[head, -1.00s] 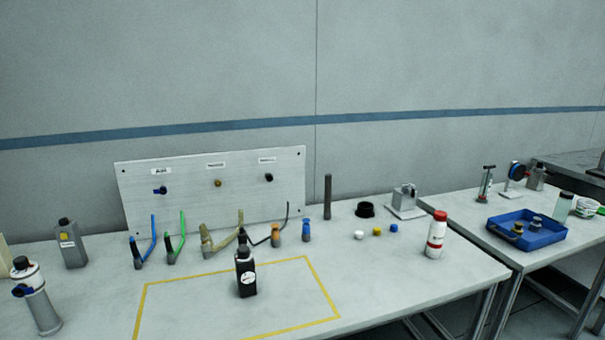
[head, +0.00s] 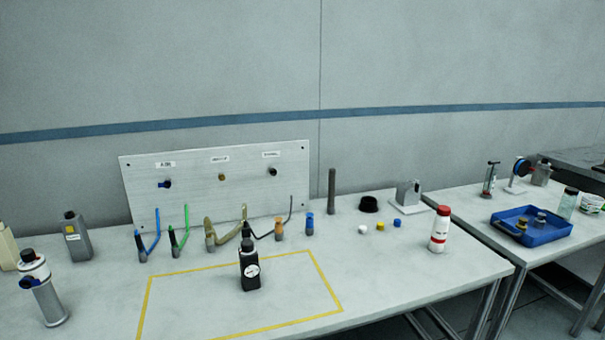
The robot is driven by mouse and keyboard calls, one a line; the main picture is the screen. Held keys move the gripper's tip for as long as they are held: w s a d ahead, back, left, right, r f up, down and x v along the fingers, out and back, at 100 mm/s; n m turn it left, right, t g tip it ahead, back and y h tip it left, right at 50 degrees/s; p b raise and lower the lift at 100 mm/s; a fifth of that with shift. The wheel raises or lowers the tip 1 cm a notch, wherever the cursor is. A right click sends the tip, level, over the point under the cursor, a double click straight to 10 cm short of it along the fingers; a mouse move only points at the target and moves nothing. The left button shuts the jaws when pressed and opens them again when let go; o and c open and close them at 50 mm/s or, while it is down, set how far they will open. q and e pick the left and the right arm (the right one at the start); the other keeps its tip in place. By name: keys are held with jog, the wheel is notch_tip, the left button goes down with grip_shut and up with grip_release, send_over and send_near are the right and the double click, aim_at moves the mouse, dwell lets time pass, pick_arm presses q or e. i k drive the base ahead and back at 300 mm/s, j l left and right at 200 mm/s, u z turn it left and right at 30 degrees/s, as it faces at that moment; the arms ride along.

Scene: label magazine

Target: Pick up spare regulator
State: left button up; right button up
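No object in view can be made out for certain as the spare regulator. The blue tray (head: 553,237) on the right-hand table holds a small brass-coloured fitting (head: 521,225) and a grey fitting (head: 540,219), both too small to identify. A white and grey cylinder with a black top and blue side knob (head: 45,295) stands at the far left. Neither of my grippers is in view.
The main bench (head: 400,270) holds a fitting panel (head: 215,198), several coloured hose pieces, a grey rod (head: 332,191), small caps and a red-capped white bottle (head: 439,229). The bench's front right is clear.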

aim_at(248, 263)
jog(key=i+l+u, duration=0.15)
jog(key=l+u, duration=0.2)
jog(key=l, duration=0.45)
jog(key=l+u, duration=0.3)
jog(key=l, duration=0.5)
